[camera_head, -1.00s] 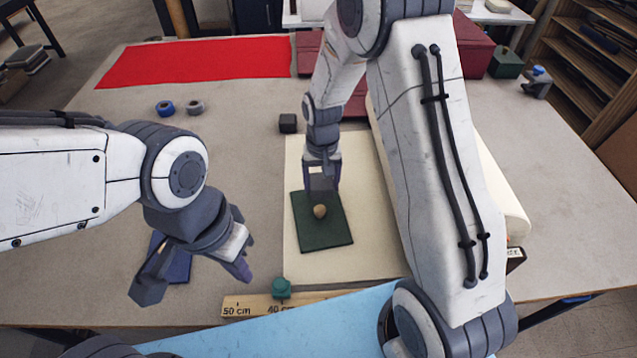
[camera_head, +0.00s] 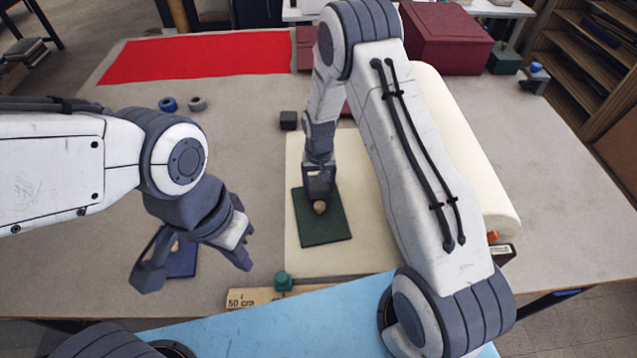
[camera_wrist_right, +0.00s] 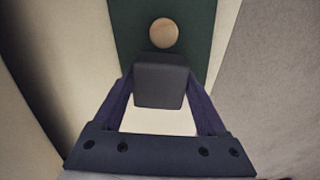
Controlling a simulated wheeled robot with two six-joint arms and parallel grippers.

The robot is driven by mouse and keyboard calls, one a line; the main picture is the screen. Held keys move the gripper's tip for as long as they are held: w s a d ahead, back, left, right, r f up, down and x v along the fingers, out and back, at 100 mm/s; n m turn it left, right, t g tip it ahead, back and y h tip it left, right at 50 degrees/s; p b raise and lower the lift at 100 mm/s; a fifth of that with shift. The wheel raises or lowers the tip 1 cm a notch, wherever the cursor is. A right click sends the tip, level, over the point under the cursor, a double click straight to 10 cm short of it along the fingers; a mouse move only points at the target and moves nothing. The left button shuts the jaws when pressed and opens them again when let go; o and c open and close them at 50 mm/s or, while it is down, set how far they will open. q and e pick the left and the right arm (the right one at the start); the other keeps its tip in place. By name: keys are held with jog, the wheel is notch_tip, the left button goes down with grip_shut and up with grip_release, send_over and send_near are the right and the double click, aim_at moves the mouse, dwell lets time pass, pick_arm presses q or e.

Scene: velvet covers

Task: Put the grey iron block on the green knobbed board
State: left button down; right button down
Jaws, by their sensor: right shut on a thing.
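The green board (camera_head: 325,230) lies flat on a cream sheet, with a round wooden knob (camera_head: 320,207) near its middle. In the right wrist view the green board (camera_wrist_right: 188,25) and its knob (camera_wrist_right: 164,32) lie just beyond the held block. My right gripper (camera_head: 318,182) is at the far end of the board. It is shut on a dark grey block (camera_wrist_right: 160,82), held between both fingers. I cannot tell whether the block touches the board. My left gripper (camera_head: 197,264) is open and empty, above a blue board (camera_head: 183,265) at the left.
A small dark cube (camera_head: 289,120) stands beyond the cream sheet (camera_head: 365,240). A cream roll (camera_head: 465,150) lies right of my right arm. A ruler (camera_head: 255,297) with a green-knobbed piece (camera_head: 282,281) is at the front. Blue and grey rings (camera_head: 168,104) lie at the back left.

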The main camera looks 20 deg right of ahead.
jog(key=shift+f+b, duration=0.35)
jog(key=shift+f, duration=0.2)
grip_release()
